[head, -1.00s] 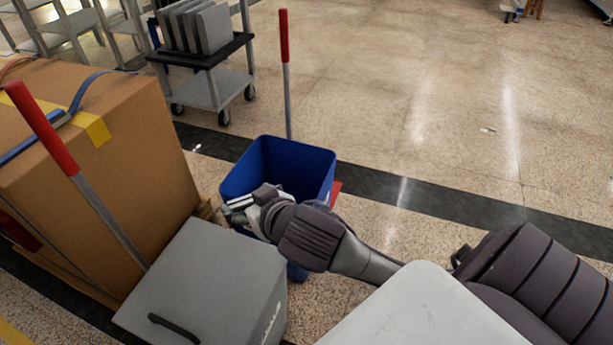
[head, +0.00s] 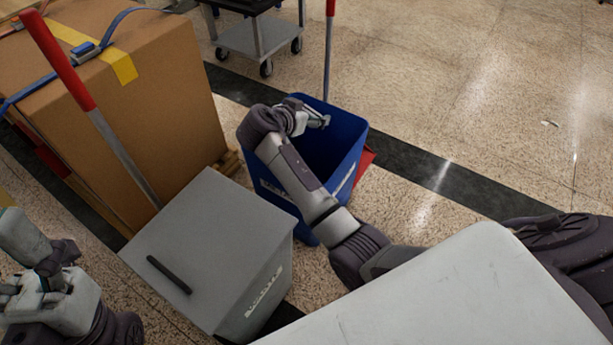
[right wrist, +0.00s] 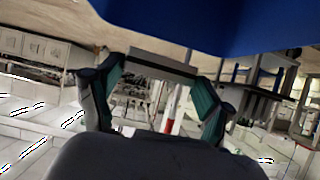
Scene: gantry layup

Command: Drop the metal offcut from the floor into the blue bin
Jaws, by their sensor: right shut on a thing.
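The blue bin (head: 346,170) stands on the floor near the centre of the head view, its top open. My right gripper (head: 318,119) is at the bin's far upper part, over the opening. In the right wrist view its fingers (right wrist: 160,88) are spread around a flat grey bar, the metal offcut (right wrist: 160,66), and are shut on it. The bin (right wrist: 215,22) fills the top of that view. In the head view the offcut is too small to tell from the fingertips. My left gripper (head: 50,275) is at the lower left, away from the bin; its fingers are unclear.
A grey lidded box (head: 205,245) stands close in front of the bin. A large strapped cardboard box (head: 150,110) is at the left. A red-handled pole (head: 328,50) rises behind the bin, and a wheeled cart (head: 255,38) stands farther back.

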